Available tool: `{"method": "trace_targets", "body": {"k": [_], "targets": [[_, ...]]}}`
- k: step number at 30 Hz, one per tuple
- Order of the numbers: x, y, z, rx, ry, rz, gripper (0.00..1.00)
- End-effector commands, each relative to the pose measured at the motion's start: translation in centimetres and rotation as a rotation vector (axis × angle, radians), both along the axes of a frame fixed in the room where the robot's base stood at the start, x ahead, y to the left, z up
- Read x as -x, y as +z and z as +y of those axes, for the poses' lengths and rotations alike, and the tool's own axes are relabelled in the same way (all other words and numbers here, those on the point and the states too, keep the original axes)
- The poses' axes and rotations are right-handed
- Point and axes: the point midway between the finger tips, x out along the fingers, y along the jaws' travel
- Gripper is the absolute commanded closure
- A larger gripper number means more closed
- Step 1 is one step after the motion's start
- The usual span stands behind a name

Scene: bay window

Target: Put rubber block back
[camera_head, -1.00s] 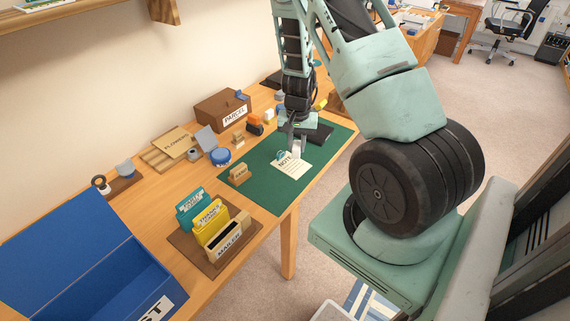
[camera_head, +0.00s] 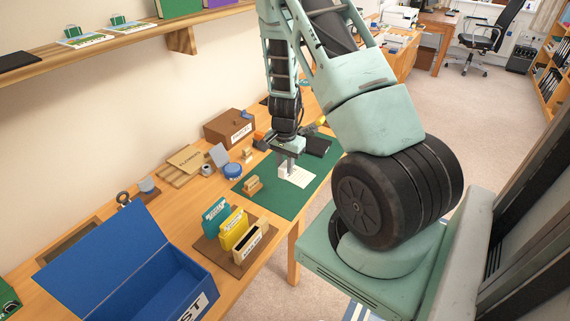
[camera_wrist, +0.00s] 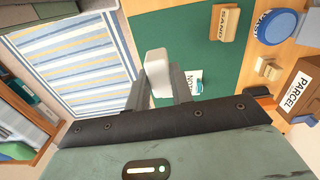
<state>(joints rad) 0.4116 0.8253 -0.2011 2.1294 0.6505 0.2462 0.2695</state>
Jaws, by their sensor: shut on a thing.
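My gripper (camera_head: 288,163) hangs over the green mat (camera_head: 311,188) on the wooden table. In the wrist view my gripper (camera_wrist: 160,92) is shut on a pale white block (camera_wrist: 157,68), which sticks out beyond the fingertips. I take this to be the rubber block. In the head view the block is small and hard to tell from the white note sheet (camera_head: 299,180) below or behind it. A corner of the note (camera_wrist: 192,82) shows beside the right finger in the wrist view. Whether the block touches the sheet cannot be told.
A wooden block (camera_wrist: 225,22) labelled like "SAND" lies on the mat. A blue round tin (camera_head: 233,171), a brown parcel box (camera_head: 228,128) and a letter rack (camera_head: 237,248) stand around it. A blue box (camera_head: 160,290) is at front left. A dark flat thing (camera_head: 317,147) lies at the mat's far end.

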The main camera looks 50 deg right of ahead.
Motion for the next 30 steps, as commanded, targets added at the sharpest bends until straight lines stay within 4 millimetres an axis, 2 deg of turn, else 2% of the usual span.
{"method": "trace_targets", "body": {"k": [8,30], "targets": [[0.0,-1.2,0.0,0.0,0.0,0.0,1.0],[0.0,-6.1,0.0,0.0,0.001,0.001,1.0]]}}
